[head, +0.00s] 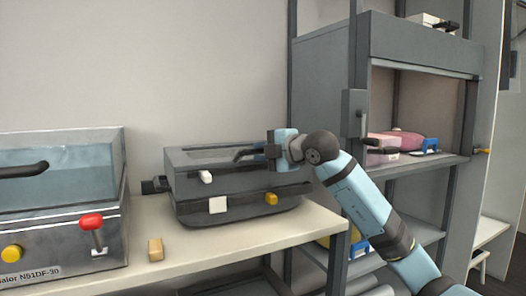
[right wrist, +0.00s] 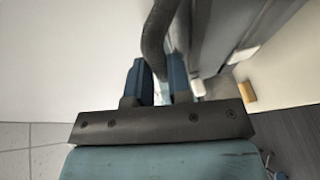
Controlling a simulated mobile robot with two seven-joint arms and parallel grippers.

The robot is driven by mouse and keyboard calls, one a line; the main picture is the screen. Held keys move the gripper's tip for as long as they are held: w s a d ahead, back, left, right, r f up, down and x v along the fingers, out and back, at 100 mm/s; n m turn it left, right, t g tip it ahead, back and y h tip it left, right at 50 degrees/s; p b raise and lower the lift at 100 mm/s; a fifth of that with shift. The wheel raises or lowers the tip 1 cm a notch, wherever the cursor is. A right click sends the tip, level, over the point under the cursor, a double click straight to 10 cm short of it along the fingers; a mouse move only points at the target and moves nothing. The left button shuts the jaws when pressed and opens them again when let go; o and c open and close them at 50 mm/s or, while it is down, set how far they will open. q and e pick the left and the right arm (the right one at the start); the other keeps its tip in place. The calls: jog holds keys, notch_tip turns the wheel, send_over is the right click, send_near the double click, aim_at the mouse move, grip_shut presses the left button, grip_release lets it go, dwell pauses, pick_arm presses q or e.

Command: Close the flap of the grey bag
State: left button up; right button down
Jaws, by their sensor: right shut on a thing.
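The grey bag (head: 240,207) looks like a boxy grey case on the light table. Its upper part, which I take for the flap (head: 190,160), lies over the lower body with a dark window on top. I cannot tell whether the flap is fully down. My right gripper (head: 262,152) is at the bag's upper right, shut on a dark curved handle (head: 243,154). In the right wrist view the handle (right wrist: 154,40) runs between the blue fingers of the gripper (right wrist: 160,78). The gripper hides part of the bag's top right. My left gripper is not in view.
A clear-lidded device (head: 60,215) with a red-topped lever stands left of the bag. A small tan block (head: 156,249) lies on the table (head: 200,262) in front. A grey shelf unit (head: 415,48) with an open compartment stands at the right.

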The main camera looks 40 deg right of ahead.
jog(key=shift+w+a+f, duration=0.1)
jog(key=shift+a+f, duration=0.05)
jog(key=shift+f, duration=0.5)
jog(key=c, duration=1.4)
grip_release()
jog(key=o, duration=0.3)
jog(key=shift+f, duration=0.1)
jog(key=shift+o, duration=0.2)
jog(key=shift+r, duration=0.2)
pick_arm(q)
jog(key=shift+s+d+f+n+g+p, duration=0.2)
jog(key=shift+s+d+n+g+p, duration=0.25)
jog(key=shift+p, duration=0.55)
pick_arm(e)
jog(key=v, duration=1.4)
jog(key=shift+r, duration=0.15)
